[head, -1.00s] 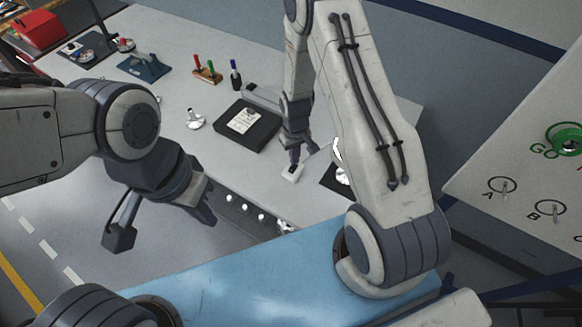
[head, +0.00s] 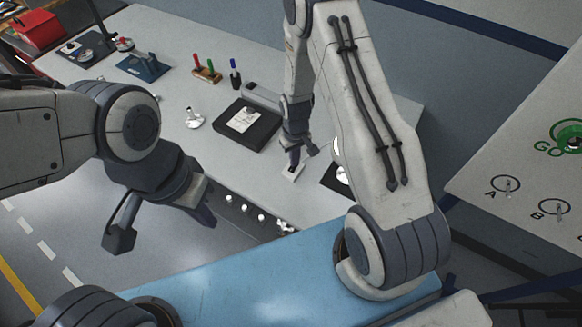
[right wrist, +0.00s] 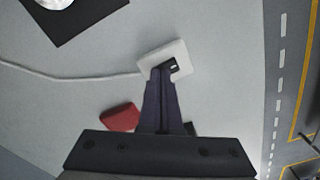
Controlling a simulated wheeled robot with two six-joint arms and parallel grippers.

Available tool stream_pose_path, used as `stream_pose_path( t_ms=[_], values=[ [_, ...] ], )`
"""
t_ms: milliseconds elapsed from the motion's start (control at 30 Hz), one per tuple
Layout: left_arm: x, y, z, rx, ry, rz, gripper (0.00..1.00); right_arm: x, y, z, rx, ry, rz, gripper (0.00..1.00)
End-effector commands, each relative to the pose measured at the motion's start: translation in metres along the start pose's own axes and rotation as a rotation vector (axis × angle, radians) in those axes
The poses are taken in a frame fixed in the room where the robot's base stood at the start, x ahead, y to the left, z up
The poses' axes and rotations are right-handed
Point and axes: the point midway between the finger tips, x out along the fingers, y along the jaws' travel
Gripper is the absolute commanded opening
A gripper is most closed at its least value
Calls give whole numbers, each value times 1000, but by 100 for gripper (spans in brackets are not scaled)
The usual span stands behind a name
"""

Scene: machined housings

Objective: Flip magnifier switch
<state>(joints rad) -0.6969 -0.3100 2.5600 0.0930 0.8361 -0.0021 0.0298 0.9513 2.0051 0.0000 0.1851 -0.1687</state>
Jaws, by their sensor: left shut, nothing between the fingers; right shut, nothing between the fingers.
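The switch is a small white block (head: 292,172) with a black rocker, lying on the pale bench near its front edge. It also shows in the right wrist view (right wrist: 181,52), with a thin pale cable running from it to the left. My right gripper (head: 294,163) is shut and empty, pointing down at the switch. In the right wrist view its fingertips (right wrist: 163,72) overlap the black rocker; I cannot tell whether they press it. My left gripper (head: 208,216) is shut and empty, in front of the bench's front edge, away from the switch. The magnifier is not clearly identifiable.
A black mat (right wrist: 75,24) with a shiny round part lies beside the switch. A red object (right wrist: 120,117) lies close to my right fingers. A black tray (head: 247,126) with a white label and a marker stand (head: 207,76) are further left on the bench (head: 175,98).

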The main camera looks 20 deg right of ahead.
Motion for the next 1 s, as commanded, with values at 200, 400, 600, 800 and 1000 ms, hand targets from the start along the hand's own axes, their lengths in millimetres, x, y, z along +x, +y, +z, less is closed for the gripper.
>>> stream_pose_path(
  t_ms=[200,400,600,800,1000],
  values=[
    [3,0,0,0,0,0,0,4,0,0,0,0,0,0],
    [3,0,0,0,0,0,0,4,0,0,0,-1,0,0],
    [-6,0,0,0,0,0,0,-7,0,0,0,0,0,0],
    [-19,1,-1,0,0,0,0,-24,0,0,0,0,0,0],
    [-30,2,-2,0,0,0,0,-41,0,0,0,0,0,0]
  ],
)
